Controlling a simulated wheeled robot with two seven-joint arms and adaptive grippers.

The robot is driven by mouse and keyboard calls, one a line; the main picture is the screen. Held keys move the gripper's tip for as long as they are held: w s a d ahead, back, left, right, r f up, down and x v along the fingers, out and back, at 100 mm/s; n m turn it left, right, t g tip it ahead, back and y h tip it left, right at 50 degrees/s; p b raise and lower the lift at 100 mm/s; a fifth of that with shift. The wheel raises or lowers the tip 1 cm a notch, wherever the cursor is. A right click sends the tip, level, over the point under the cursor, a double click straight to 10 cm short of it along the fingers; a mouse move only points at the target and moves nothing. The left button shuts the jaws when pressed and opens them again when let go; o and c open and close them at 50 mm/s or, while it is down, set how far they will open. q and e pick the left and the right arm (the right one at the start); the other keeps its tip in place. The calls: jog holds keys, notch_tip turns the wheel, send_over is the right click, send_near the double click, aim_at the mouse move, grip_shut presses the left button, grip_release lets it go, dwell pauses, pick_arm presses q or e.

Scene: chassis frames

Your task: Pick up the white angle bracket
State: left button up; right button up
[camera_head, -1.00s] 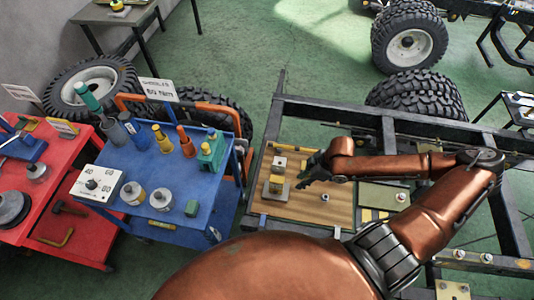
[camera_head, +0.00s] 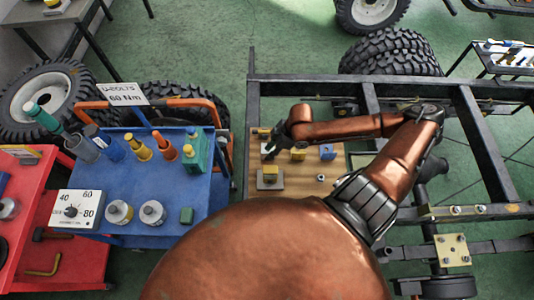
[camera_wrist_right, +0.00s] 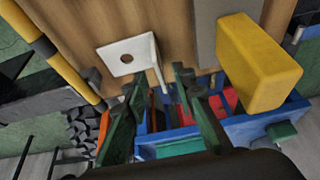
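The white angle bracket (camera_wrist_right: 125,57) shows in the right wrist view as a flat plate with a round hole and a thin bent flange, on the wooden board (camera_wrist_right: 75,20). My right gripper (camera_wrist_right: 160,82) is open, and its dark fingertips point at the bracket. The flange appears between the fingertips in the picture; I cannot tell whether they touch it. In the head view the right gripper (camera_head: 270,148) is over the board's far left part and largely hides the bracket. My left gripper is not in view.
A yellow block (camera_wrist_right: 258,62) on a grey plate is close to the right gripper. A blue block (camera_head: 327,152) and another yellow block (camera_head: 298,154) are also on the board. The black chassis frame (camera_head: 390,88) surrounds it. A blue tool cart (camera_head: 150,185) stands at left.

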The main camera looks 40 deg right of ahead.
jog(key=x, duration=0.2)
jog(key=shift+f, duration=0.35)
grip_shut()
jog(key=shift+r, duration=0.1)
